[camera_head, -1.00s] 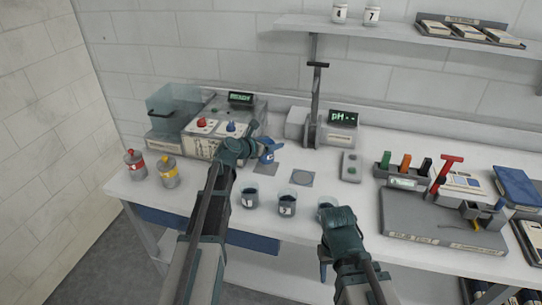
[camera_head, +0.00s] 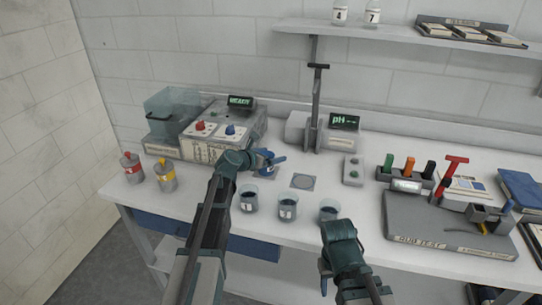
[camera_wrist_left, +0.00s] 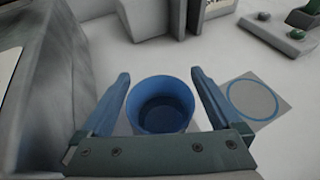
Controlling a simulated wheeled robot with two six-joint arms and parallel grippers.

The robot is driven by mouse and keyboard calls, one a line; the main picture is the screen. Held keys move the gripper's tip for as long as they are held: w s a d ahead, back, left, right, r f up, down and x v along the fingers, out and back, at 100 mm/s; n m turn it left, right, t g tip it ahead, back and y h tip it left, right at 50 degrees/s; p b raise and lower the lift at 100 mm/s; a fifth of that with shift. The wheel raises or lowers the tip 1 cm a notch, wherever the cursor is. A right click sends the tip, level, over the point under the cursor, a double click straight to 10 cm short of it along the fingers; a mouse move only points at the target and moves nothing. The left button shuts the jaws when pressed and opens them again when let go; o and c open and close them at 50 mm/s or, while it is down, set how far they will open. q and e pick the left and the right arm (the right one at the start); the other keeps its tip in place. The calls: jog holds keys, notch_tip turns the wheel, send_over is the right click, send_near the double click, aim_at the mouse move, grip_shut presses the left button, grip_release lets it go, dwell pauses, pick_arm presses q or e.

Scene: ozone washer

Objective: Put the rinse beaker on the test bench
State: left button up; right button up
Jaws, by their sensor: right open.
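A blue beaker (camera_wrist_left: 162,106), which I take to be the rinse beaker, stands on the bench top in the left wrist view. My left gripper (camera_wrist_left: 160,76) is open, with one finger on each side of the beaker; small gaps seem to show. In the head view my left gripper (camera_head: 268,160) mostly hides the beaker. The white test bench (camera_head: 215,205) runs along the wall. A square pad with a ring (camera_head: 303,181) lies right of the beaker and also shows in the left wrist view (camera_wrist_left: 254,99). My right gripper (camera_head: 324,275) is open and empty at the front edge.
Three small beakers (camera_head: 288,208) stand in a row near the front edge. A washer unit (camera_head: 215,132) is behind my left gripper. A pH meter on a stand (camera_head: 325,132) is at the back. Red (camera_head: 131,167) and yellow (camera_head: 165,175) bottles stand left.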

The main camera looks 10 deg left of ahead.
pick_arm(q)
jog(key=shift+r+p, duration=0.3)
jog(key=p+v, duration=0.4)
jog(key=v, duration=0.8)
jog(key=shift+f, duration=0.2)
